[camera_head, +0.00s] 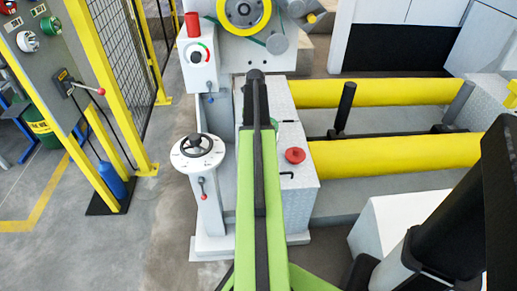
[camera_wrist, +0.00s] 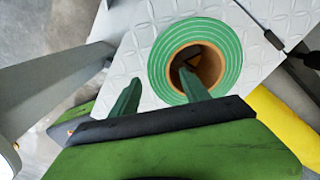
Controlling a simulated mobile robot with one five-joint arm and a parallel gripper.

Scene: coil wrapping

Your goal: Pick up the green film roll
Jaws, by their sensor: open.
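The green film roll (camera_wrist: 231,50) lies on a pale diamond-plate surface (camera_wrist: 133,42) in the wrist view. It is a ring of green film with pale edges around a brown cardboard core, and its open end faces the camera. My gripper (camera_wrist: 159,75) is open, with nothing held between its green fingers. The left finger is to the left of the roll, and the right finger overlaps the core opening in the picture. I cannot tell whether that finger is inside the core.
In the head view, a red button (camera_head: 295,155) sits on the box (camera_head: 298,188) right of my arm. A handwheel post (camera_head: 198,150) stands to the left. Yellow rollers (camera_head: 400,154) lie to the right. Open floor (camera_head: 165,235) shows at lower left.

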